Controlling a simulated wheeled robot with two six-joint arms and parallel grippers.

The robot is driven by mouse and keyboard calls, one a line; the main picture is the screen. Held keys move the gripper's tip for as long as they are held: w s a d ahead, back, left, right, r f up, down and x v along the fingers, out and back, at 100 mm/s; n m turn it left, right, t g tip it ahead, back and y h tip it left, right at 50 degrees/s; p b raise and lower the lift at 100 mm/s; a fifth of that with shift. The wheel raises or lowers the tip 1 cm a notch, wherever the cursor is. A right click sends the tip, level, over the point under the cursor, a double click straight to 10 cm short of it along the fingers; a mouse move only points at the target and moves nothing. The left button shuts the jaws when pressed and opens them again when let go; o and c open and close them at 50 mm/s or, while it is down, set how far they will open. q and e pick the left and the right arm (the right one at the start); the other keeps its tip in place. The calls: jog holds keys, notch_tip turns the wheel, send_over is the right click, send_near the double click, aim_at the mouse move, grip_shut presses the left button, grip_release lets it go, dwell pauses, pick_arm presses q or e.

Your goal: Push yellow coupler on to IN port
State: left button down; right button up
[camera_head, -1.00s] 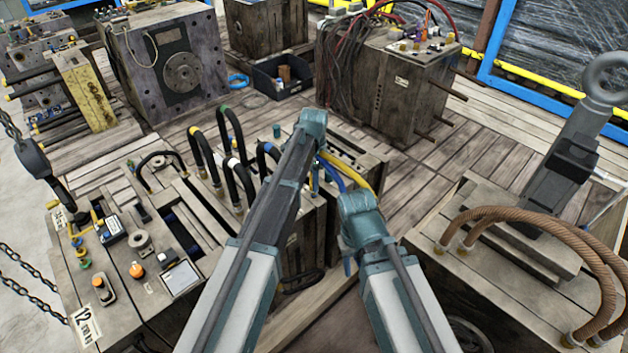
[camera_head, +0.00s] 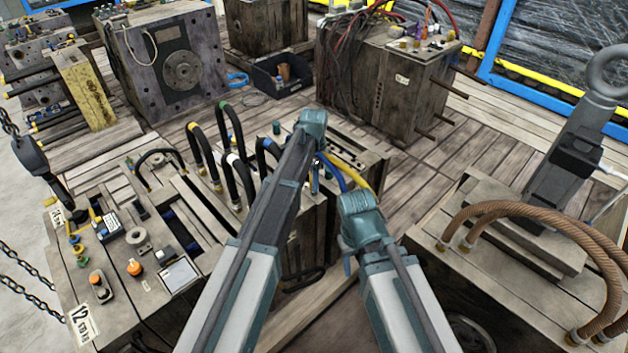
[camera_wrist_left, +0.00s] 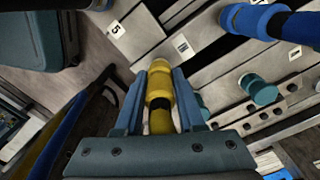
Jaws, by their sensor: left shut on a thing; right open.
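The yellow coupler (camera_wrist_left: 159,82), with a dark band, is held between the two blue-grey fingers of my left gripper (camera_wrist_left: 159,98) in the left wrist view. Its far end points toward the grey block face with a "5" label (camera_wrist_left: 116,28); whether it touches a port is unclear.
A teal cap (camera_wrist_left: 258,88) and a blue coupler (camera_wrist_left: 248,20) stand on the block to the right of the yellow coupler. Several black hoses (camera_head: 232,175) rise left of my left arm. A brown-hosed block (camera_head: 480,285) is at right.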

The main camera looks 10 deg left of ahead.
pick_arm(q)
jog(key=shift+f+b, duration=0.6)
dwell(1.3)
jog(key=shift+c, duration=2.2)
grip_release()
notch_tip(320, 180, up, 14)
jog(key=p, duration=1.4)
jog(key=shift+f, duration=0.1)
jog(key=shift+s+f, duration=0.1)
